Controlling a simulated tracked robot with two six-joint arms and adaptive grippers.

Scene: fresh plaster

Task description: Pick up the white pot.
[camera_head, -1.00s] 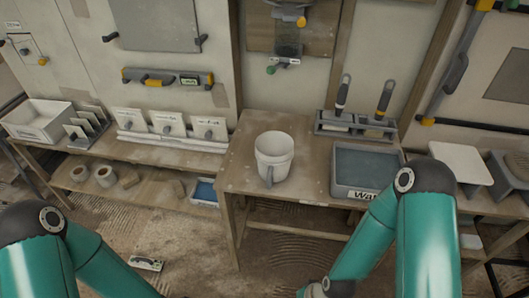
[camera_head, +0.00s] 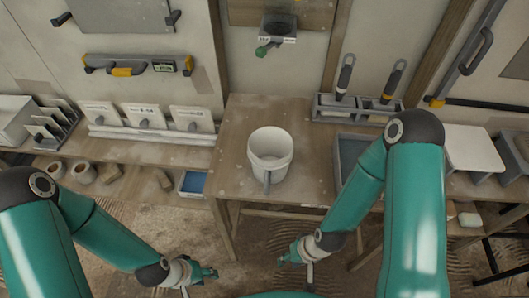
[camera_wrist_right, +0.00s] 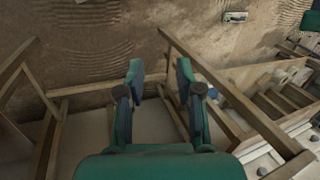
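The white pot (camera_head: 270,156) stands upright on the wooden bench (camera_head: 232,150) in the middle of the head view. Its open top faces up and its handle points towards me. My left gripper (camera_head: 207,273) is low in front of the bench, left of the pot and apart from it; its fingers are too small to judge. My right gripper (camera_head: 287,261) is also low in front of the bench, slightly right of the pot and apart from it. In the right wrist view it (camera_wrist_right: 160,72) is open, with nothing between its fingers. The pot does not show there.
A grey water tub (camera_head: 350,150) is right of the pot, partly hidden by my right arm. A tool holder (camera_head: 352,108) with upright handled tools stands behind it. A blue-filled tray (camera_head: 193,184) sits beside the bench.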

